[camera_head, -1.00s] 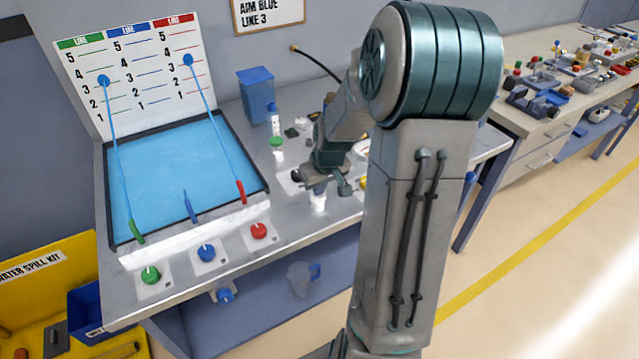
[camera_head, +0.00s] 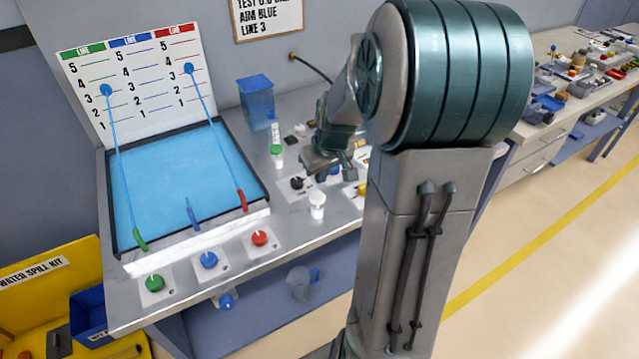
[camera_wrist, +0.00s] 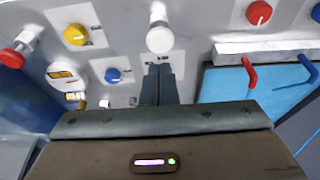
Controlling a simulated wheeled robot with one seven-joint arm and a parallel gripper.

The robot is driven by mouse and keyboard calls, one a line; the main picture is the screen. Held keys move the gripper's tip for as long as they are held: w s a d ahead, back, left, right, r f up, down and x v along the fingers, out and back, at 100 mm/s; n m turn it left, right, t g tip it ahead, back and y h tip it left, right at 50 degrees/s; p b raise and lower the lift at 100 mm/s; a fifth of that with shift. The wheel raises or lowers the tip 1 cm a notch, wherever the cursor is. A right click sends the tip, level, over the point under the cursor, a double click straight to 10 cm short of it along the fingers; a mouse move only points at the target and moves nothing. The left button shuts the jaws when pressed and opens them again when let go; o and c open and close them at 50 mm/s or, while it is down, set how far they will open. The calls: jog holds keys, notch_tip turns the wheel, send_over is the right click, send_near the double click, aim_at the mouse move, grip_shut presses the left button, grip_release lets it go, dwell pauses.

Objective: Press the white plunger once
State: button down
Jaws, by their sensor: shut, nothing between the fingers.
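The white plunger (camera_head: 317,205) stands upright on the bench's front part, right of the red knob. It shows whole in the head view, with nothing over it. In the wrist view its round white top (camera_wrist: 160,39) lies just beyond my fingertips, with a visible gap between in the picture. My gripper (camera_wrist: 160,70) is shut and empty, its two dark fingers side by side. In the head view my gripper (camera_head: 330,170) is behind the plunger and its fingertips are hard to make out. I cannot tell the plunger's depth of travel.
Green (camera_head: 154,283), blue (camera_head: 208,260) and red (camera_head: 259,238) knobs line the bench front beside the blue tray (camera_head: 262,200). A yellow knob (camera_wrist: 74,34) and a blue knob (camera_wrist: 112,75) sit near my fingers.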

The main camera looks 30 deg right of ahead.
jog(key=shift+v, duration=2.75)
jog(key=shift+a, duration=0.1)
jog(key=s+a+r, duration=0.2)
jog(key=s+a, duration=1.1)
jog(key=s, duration=0.3)
jog(key=shift+a+r, duration=0.2)
jog(key=shift+a, duration=0.2)
jog(key=shift+d, duration=0.15)
